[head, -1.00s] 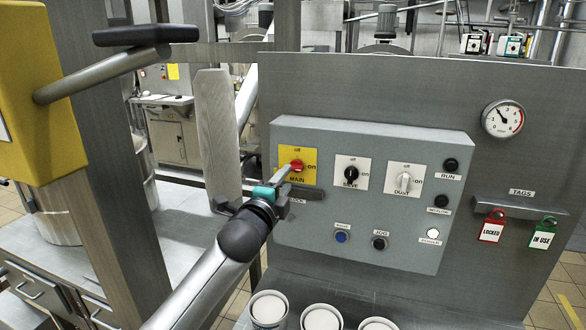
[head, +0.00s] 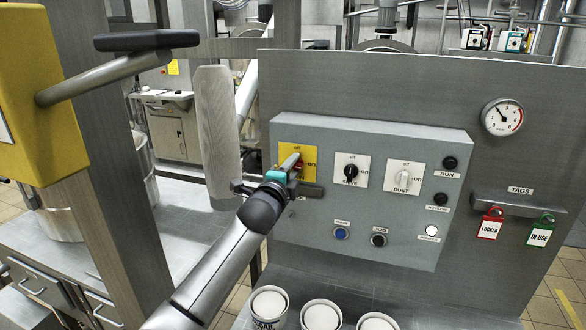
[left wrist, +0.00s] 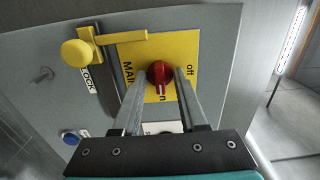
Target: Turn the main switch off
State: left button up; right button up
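The main switch is a red knob (left wrist: 159,73) on a yellow plate (left wrist: 140,50) marked "off" and "on". Its white mark points towards "on" in the left wrist view. My left gripper (left wrist: 162,77) is open, with one finger on each side of the knob; whether the fingers touch it I cannot tell. In the head view, my left gripper (head: 296,161) covers most of the knob, and the yellow plate (head: 284,151) shows around it. My right gripper is not in view.
A yellow latch (left wrist: 78,52) labelled "LOCK" sits close beside the main plate. A black-knob switch (head: 351,171) and a white-knob switch (head: 402,180) are to the right on the grey panel (head: 330,235). White tubs (head: 321,316) stand below. Red and green tags hang at right.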

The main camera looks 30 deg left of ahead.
pick_arm(q)
grip_shut()
jog(key=shift+n, duration=0.4)
jog(key=n, duration=1.7)
dwell(0.4)
jog(key=shift+n, duration=0.3)
dwell(0.3)
